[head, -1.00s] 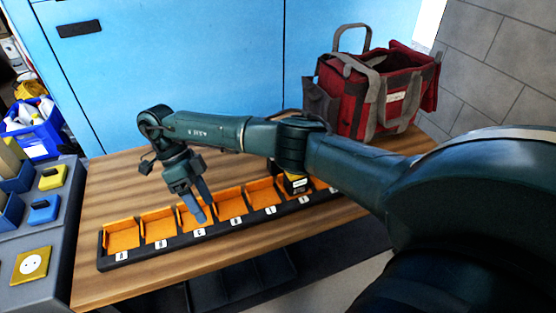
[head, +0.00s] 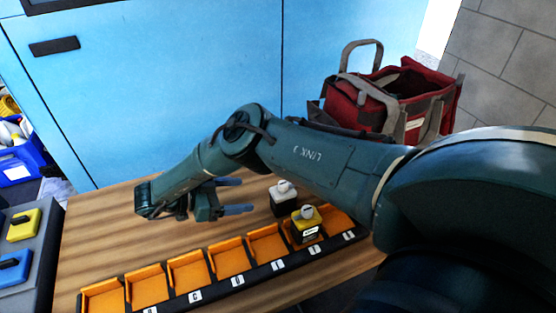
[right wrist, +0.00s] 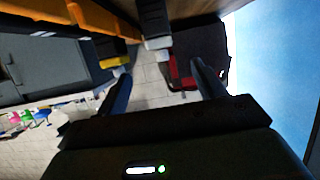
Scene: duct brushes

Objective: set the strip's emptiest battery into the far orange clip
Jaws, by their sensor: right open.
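The dark strip (head: 258,275) of orange, letter-labelled clips lies along the table's front. A black battery with a yellow top (head: 306,225) stands in a clip toward its right end. A black battery with a pale grey top (head: 284,198) stands just behind it; whether it touches the strip is unclear. The left-hand clips, such as this orange clip (head: 146,287), look empty. Charge levels are not readable. My right gripper (head: 246,195) is open and empty, fingers pointing right toward the grey-topped battery, left of it. The right wrist view also shows these spread fingers (right wrist: 160,68). My left gripper is not in view.
A red and grey tool bag (head: 400,100) stands at the back right. A grey unit at the left holds a yellow block (head: 22,225) and a blue block (head: 15,267). Blue cabinet doors (head: 150,90) close off the back. The wooden table (head: 100,225) is clear behind the strip's left part.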

